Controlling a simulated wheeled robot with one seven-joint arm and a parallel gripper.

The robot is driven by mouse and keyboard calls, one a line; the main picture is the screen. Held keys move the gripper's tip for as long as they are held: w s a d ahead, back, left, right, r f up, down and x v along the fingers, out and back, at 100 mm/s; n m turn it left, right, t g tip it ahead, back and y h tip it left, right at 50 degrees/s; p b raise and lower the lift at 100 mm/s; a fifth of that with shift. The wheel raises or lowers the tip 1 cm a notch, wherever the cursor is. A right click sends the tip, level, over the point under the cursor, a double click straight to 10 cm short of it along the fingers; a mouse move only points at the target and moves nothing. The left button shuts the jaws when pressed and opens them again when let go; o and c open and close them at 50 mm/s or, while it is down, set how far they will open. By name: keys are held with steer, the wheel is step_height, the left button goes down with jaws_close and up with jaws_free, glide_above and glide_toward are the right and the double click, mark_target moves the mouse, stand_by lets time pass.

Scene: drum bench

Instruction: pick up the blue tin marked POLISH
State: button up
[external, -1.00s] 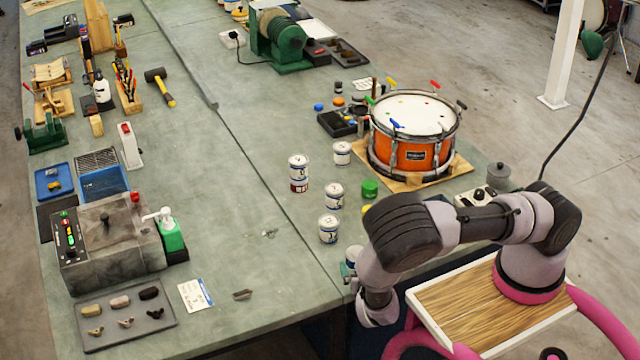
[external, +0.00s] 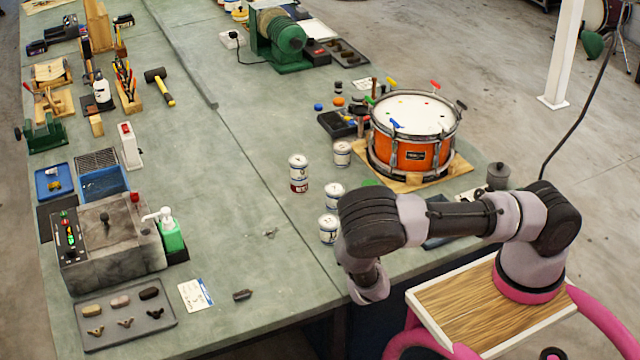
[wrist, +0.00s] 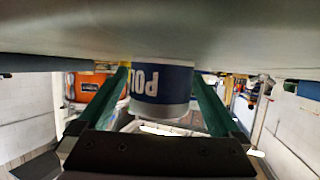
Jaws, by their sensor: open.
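In the wrist view, which sees the bench upside down, a blue and white tin (wrist: 160,88) shows the letters "POL", inverted. Its base is against the bench top. My gripper (wrist: 163,74) is open, with one green finger on each side of the tin. I cannot tell whether either finger touches it. In the external view my arm hides the gripper's fingers and this tin.
Several white-lidded tins stand left of my arm, the nearest (external: 328,229) close beside it and another (external: 334,195) behind. An orange drum (external: 414,140) sits on a wooden board. The bench centre (external: 230,200) is clear.

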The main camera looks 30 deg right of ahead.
jaws_close()
